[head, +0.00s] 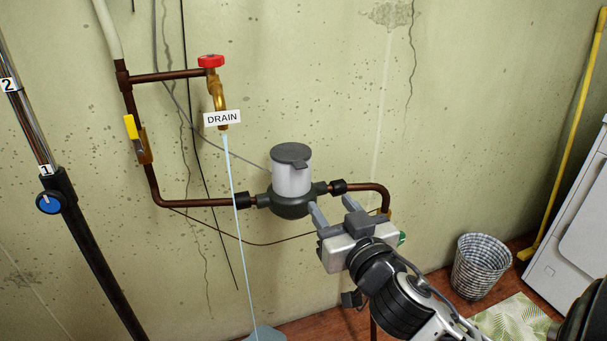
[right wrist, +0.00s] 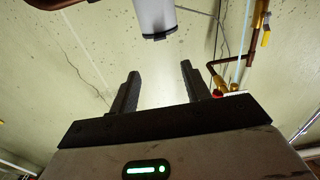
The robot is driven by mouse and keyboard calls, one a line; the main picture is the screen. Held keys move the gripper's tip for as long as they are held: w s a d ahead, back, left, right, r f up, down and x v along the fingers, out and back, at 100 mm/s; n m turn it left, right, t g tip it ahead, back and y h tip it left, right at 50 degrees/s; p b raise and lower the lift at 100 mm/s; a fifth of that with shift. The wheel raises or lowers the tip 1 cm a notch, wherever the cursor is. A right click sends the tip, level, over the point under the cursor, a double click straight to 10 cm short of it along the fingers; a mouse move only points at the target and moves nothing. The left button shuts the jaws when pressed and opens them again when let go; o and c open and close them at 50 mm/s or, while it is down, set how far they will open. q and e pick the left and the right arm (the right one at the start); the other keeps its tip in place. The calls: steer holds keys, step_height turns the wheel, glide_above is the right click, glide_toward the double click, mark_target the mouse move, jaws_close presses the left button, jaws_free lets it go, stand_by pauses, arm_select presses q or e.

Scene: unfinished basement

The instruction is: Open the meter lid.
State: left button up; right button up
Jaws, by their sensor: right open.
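The water meter (head: 292,182) is a pale grey cylinder on a dark round body, set in the copper pipe by the wall. Its dark grey lid (head: 291,153) lies flat and shut on top. In the right wrist view the meter (right wrist: 153,14) appears upside down, with the lid (right wrist: 155,36) beyond my fingertips. My right gripper (head: 333,207) is open and empty, to the lower right of the meter in the head view and apart from the lid. Its two fingers also show in the right wrist view (right wrist: 160,70). My left gripper is not in view.
Copper pipe (head: 205,202) runs left of the meter to a red-handled valve (head: 211,61) with a DRAIN tag (head: 222,118). A pale blue stream or line (head: 235,200) hangs below it. A black pole (head: 95,250) stands left; a checkered basket (head: 480,266) stands right.

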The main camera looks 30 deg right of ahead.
mark_target(302, 167)
steer(key=p+x, duration=0.1)
steer(key=x, duration=1.3)
steer(key=shift+w, duration=0.1)
steer(key=shift+w+p, duration=0.3)
steer(key=shift+w, duration=0.1)
